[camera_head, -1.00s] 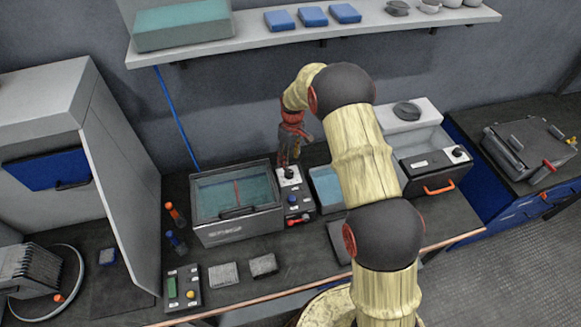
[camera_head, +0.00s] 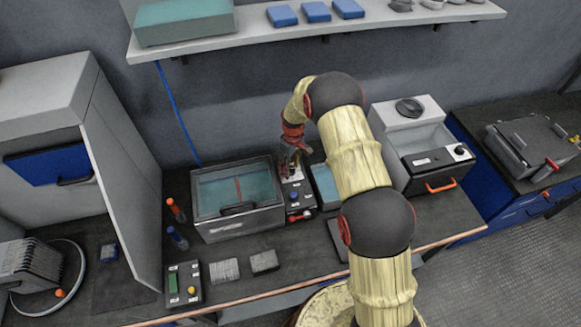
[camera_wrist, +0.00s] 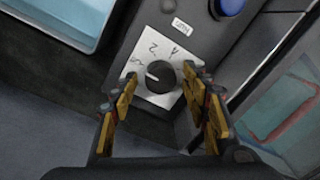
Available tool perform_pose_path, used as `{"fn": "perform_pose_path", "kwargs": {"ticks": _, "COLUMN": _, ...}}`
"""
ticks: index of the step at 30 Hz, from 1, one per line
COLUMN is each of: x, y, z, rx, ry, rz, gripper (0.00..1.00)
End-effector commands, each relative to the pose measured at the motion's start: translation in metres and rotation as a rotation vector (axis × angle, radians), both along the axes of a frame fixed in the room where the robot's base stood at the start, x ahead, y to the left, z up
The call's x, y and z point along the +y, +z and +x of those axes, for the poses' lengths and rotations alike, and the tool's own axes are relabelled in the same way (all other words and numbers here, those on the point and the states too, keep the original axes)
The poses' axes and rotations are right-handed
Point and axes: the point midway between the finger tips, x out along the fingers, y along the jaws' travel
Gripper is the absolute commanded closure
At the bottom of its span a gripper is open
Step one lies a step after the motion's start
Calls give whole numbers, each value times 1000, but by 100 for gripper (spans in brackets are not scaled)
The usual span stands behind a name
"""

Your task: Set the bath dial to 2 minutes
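The bath dial is a round black knob (camera_wrist: 161,76) on a white plate (camera_wrist: 150,49) with printed marks, one reading 2. A light pointer line on the knob points roughly left in the wrist view. My gripper (camera_wrist: 159,82) is open, its yellow fingers on either side of the knob; I cannot tell whether they touch it. In the head view my gripper (camera_head: 291,163) is low over the control box (camera_head: 300,203) and hides the dial.
A blue button (camera_wrist: 229,5) sits on the box near the dial. A second blue-topped tray (camera_head: 327,184) stands close on the right, then a grey unit with an orange handle (camera_head: 441,186). A shelf (camera_head: 300,32) runs above. Small grey blocks (camera_head: 224,271) lie in front.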

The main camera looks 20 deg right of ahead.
Motion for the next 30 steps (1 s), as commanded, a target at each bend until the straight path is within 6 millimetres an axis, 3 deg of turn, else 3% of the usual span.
{"fn": "perform_pose_path", "kwargs": {"ticks": 20, "x": 0, "y": 0, "z": 0, "rx": 0, "ry": 0, "rz": 0, "gripper": 94}}
{"fn": "perform_pose_path", "kwargs": {"ticks": 30, "x": 0, "y": 0, "z": 0, "rx": -1, "ry": -50, "rz": 0, "gripper": 95}}
